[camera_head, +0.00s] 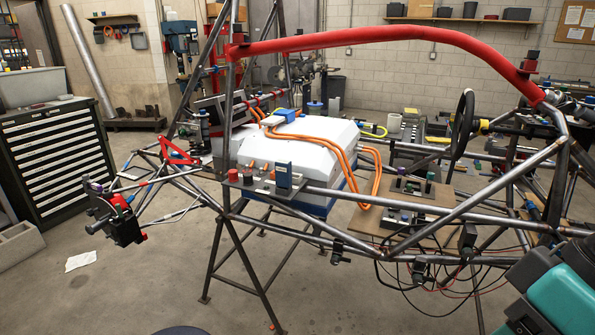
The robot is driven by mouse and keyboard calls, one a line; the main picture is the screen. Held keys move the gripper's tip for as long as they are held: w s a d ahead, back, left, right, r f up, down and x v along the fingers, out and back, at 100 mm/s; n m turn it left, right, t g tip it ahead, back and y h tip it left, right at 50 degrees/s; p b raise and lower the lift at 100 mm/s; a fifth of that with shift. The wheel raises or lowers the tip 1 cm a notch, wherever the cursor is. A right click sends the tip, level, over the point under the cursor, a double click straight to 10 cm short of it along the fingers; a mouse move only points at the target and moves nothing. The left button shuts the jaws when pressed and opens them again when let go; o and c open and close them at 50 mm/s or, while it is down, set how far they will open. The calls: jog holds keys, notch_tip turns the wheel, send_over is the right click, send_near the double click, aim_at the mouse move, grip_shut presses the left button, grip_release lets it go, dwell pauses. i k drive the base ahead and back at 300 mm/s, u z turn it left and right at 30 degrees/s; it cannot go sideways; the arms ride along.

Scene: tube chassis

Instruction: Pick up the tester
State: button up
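A small upright blue device (284,175), which looks like the tester, stands on a dark narrow tray (258,188) fixed at the near side of the tube chassis (330,195). It is in front of the white battery box (310,134). Small red and dark parts (248,172) stand to its left on the same tray. I cannot read any markings on the device. A teal and dark part of my arm shows at the bottom right corner, well away from the device. My gripper is not in view.
Steel tubes and a red padded bar (400,33) frame the space around the battery box. Orange cables (345,160) loop beside it. A brown board (405,215) with small parts lies to the right, with loose black wires below. Open floor (120,300) is at the front left.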

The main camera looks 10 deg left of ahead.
aim_at(284, 173)
jog(key=u, duration=0.25)
jog(key=i, duration=0.65)
jog(key=u, duration=1)
jog(key=i, duration=0.5)
jog(key=u, duration=0.55)
